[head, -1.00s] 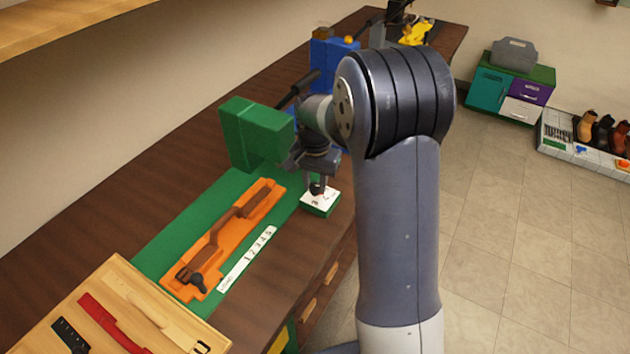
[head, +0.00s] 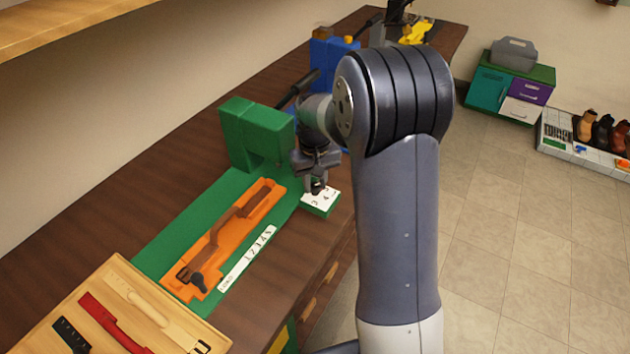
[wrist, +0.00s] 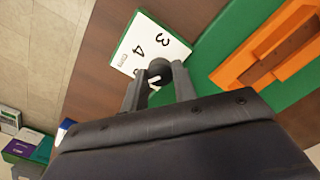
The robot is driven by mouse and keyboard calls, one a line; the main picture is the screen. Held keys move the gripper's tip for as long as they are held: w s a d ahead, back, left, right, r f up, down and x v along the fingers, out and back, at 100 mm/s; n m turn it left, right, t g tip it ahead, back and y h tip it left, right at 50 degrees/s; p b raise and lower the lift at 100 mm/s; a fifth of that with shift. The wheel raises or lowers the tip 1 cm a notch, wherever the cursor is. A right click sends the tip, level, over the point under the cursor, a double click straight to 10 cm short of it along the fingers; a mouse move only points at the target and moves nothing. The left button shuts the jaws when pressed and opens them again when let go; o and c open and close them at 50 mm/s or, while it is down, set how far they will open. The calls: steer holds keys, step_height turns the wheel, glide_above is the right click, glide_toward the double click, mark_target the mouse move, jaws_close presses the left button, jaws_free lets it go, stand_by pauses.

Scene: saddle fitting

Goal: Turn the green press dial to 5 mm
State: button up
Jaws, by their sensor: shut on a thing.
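The green press (head: 255,132) stands on a green mat at the wall side of the bench. Its dial is a white plate with black numbers on a green base (head: 322,202), near the bench's front edge. In the wrist view the dial plate (wrist: 139,45) shows a 3 and a 4 beside a dark round knob (wrist: 154,72). My gripper (head: 318,187) is over the dial, and in the wrist view its fingers (wrist: 158,80) are closed around the knob. The knob and fingers hide part of the plate, and I cannot read the setting.
An orange jig (head: 228,238) with a brown strap lies on the green mat (head: 180,230), beside a white numbered strip (head: 248,258). A wooden board (head: 118,290) with several straps is at the near left. Blue equipment (head: 325,58) stands farther along the bench.

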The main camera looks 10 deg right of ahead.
mark_target(315, 185)
stand_by(0.3)
steer(key=o, duration=1)
steer(key=shift+r, duration=0.1)
step_height(315, 185, up, 11)
steer(key=shift+f, duration=0.2)
step_height(315, 185, down, 11)
steer(key=shift+r, duration=0.1)
stand_by(0.5)
